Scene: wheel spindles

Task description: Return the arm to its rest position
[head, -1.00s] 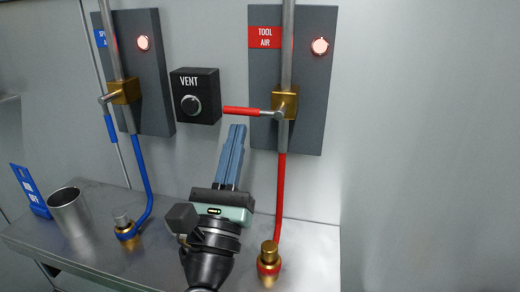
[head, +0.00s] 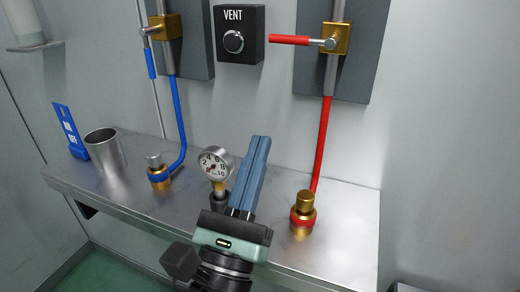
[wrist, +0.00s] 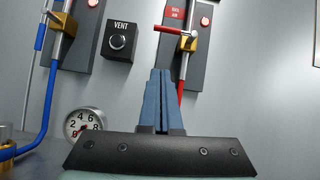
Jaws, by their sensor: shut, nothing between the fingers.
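My gripper (head: 261,141) has long blue fingers pressed together with nothing between them. In the head view it points up over the metal shelf, between the pressure gauge (head: 215,163) and the red hose (head: 322,145). In the wrist view the shut fingers (wrist: 161,74) stand in front of the grey wall, below and between the VENT box (wrist: 120,40) and the red-handled valve (wrist: 188,42). The fingers overlap part of the wall in the picture; I cannot tell that they touch anything. The wrist below the gripper runs out of the bottom of the head view.
The metal shelf (head: 345,225) carries a steel cup (head: 106,152), a brass fitting with a blue hose (head: 158,174) and a brass fitting with a red collar (head: 303,215). A blue tag (head: 70,130) stands at the left. Open wall lies to the right.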

